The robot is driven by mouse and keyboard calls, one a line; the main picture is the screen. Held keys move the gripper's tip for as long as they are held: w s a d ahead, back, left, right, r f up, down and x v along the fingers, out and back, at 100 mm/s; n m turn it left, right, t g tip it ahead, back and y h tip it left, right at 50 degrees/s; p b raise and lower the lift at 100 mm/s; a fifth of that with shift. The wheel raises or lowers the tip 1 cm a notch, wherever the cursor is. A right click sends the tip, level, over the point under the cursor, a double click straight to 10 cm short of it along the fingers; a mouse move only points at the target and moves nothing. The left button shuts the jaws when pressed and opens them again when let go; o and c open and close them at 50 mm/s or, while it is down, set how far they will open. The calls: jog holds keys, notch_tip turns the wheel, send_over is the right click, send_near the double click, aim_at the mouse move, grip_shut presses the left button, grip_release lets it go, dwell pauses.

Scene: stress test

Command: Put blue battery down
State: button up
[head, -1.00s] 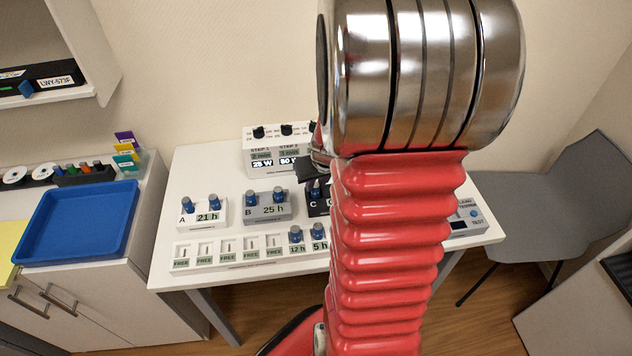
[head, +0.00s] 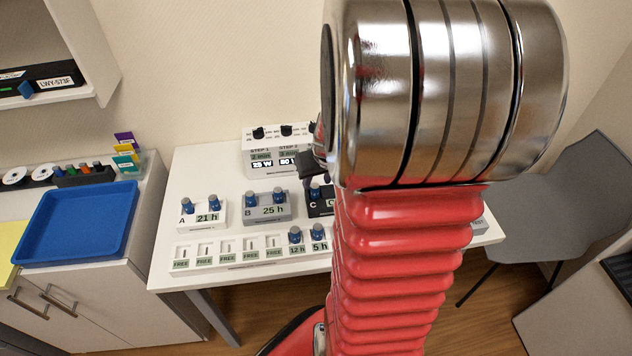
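Blue batteries stand upright in pairs in station A (head: 203,226) and station B (head: 268,219). At dark station C (head: 318,208), one blue battery (head: 315,191) shows; the rest is hidden behind my arm. The white rack (head: 215,263) at the table front has several slots labelled FREE, and blue batteries (head: 295,235) in the slots marked 12 h and 5 h. Only a dark part of my gripper (head: 312,165) shows, above station C. My arm hides its fingers, so I cannot tell whether it holds a battery.
A white control box (head: 275,157) with black knobs stands at the back of the white table (head: 185,160). An empty blue tray (head: 75,228) lies on the cabinet at left. A grey chair (head: 560,215) stands at right. My arm covers the table's right part.

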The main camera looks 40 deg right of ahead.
jog(key=v, duration=0.9)
jog(key=shift+r, duration=0.15)
dwell(0.4)
jog(key=s+a+r+n, duration=0.1)
jog(key=s+a+r, duration=0.1)
jog(key=a, duration=0.6)
jog(key=s+a+r+n+t+y, duration=0.1)
jog(key=a+r+n, duration=0.1)
jog(key=a, duration=0.7)
jog(key=s+a+r+n, duration=0.1)
jog(key=a+r, duration=0.3)
jog(key=a, duration=0.4)
jog(key=shift+s+a+r+n+y, duration=0.3)
jog(key=shift+s+y, duration=0.1)
jog(key=shift+s, duration=0.4)
